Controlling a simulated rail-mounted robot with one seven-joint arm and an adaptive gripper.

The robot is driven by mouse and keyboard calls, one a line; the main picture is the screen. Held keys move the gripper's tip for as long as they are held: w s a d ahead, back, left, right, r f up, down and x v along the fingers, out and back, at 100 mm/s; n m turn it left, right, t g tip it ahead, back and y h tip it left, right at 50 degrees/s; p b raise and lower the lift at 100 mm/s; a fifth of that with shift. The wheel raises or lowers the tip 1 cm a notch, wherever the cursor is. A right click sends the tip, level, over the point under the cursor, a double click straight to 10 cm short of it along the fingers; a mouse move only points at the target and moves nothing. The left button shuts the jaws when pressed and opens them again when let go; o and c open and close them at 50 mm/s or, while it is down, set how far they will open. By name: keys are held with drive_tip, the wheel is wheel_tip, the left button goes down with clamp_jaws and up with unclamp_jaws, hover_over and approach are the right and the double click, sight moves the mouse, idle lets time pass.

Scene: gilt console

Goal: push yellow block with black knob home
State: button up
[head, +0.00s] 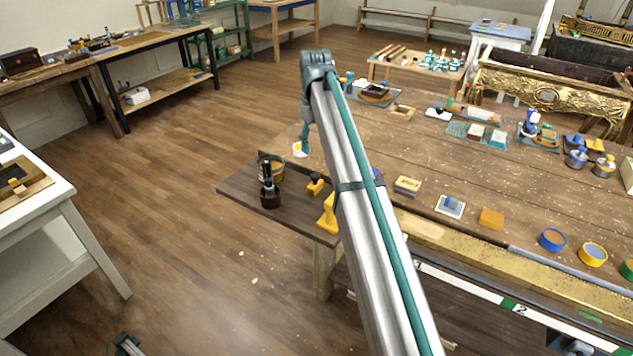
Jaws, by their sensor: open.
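A small yellow block with a black knob (315,187) sits on the dark wooden board at the near left corner of the bench. My gripper (304,150) is small in the head view, hanging below the bent joint of my arm, above and left of the block in the picture. It is open, with nothing visible between its fingers. It appears apart from the block. The fingers' exact height over the bench is hard to tell. My long arm link covers the bench just right of the block.
A dark pot with a black brush (269,196) and an orange-topped tin stand left of the block. A yellow clamp-like piece (327,215) is close in front, at the board's edge. The bench right of my arm holds several blocks and tins. The floor at left is open.

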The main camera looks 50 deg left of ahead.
sight(315, 175)
wheel_tip(315, 175, down, 11)
drive_tip(key=p, duration=0.2)
drive_tip(key=shift+r+p, duration=0.2)
drive_tip(key=shift+p, duration=0.2)
clamp_jaws()
